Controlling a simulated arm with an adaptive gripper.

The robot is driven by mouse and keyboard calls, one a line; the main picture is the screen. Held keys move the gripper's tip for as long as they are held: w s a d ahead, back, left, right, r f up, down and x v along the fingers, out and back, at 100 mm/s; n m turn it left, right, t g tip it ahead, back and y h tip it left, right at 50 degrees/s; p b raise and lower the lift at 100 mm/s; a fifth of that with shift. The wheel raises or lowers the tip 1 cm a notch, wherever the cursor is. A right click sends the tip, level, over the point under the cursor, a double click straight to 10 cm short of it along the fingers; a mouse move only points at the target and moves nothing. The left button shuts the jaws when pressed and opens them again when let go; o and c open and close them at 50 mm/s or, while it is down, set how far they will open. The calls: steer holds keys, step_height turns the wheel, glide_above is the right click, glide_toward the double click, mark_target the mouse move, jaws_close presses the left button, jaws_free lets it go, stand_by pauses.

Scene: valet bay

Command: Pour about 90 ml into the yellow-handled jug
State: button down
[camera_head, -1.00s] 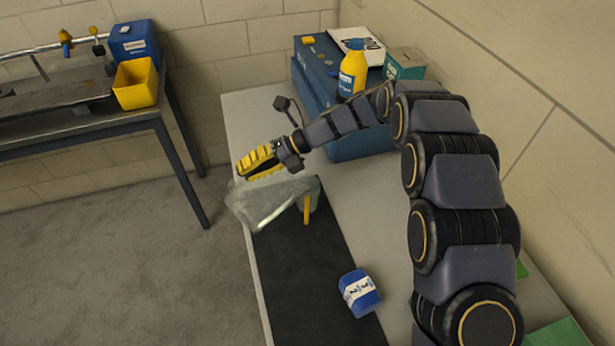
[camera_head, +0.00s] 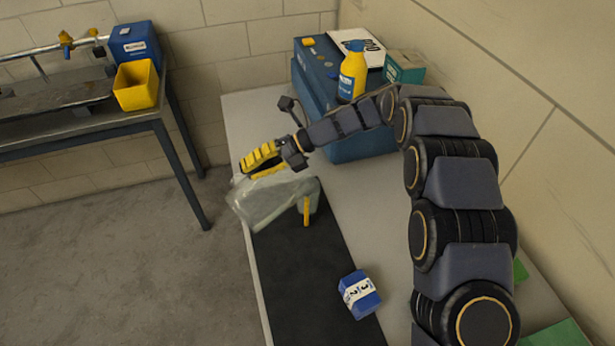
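My gripper (camera_head: 264,160) has yellow fingers and is above the far end of the black mat. A clear container (camera_head: 262,203) is at the fingers, tipped far over with its wide part toward the lower left. The fingers appear closed on it, though their grip is partly hidden. The yellow-handled jug (camera_head: 313,194) stands on the mat just right of the clear container, its yellow handle facing the camera. The clear container overlaps the jug in this view. I cannot tell whether they touch, whether liquid is flowing or how full the jug is.
The black mat (camera_head: 300,270) runs along the bench (camera_head: 370,215). A blue block with a white label (camera_head: 359,294) sits on its near part. A blue case (camera_head: 325,80), a yellow bottle (camera_head: 352,72) and a teal box (camera_head: 404,67) are behind. A side table (camera_head: 90,125) stands left.

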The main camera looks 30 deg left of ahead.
mark_target(232, 203)
steer(key=shift+w+d+r+g+y, duration=0.2)
steer(key=shift+w+r+g, duration=0.05)
steer(key=shift+w, duration=0.2)
steer(key=shift+w+d+r+g+y, duration=0.15)
steer(key=shift+w+r+g+y, duration=0.1)
steer(key=shift+w, duration=0.15)
stand_by(1.2)
steer(key=shift+s+a+f, duration=0.1)
steer(key=shift+s+a, duration=0.05)
steer(key=shift+s, duration=0.15)
steer(key=s, duration=0.1)
steer(key=s+a+f+t+h, duration=0.1)
steer(key=s+f+t, duration=0.1)
steer(key=shift+s+a+f, duration=0.15)
steer(key=shift+s+a, duration=0.15)
steer(key=shift+s, duration=0.1)
steer(key=shift+s+a+f+n+t+h, duration=0.25)
steer(key=shift+s+f+t+h, duration=0.15)
steer(key=shift+s+f+t, duration=0.25)
steer(key=shift+s+a+f+n+t+h, duration=0.2)
steer(key=shift+s+f+t+h, duration=0.2)
steer(key=shift+f, duration=0.4)
stand_by(0.3)
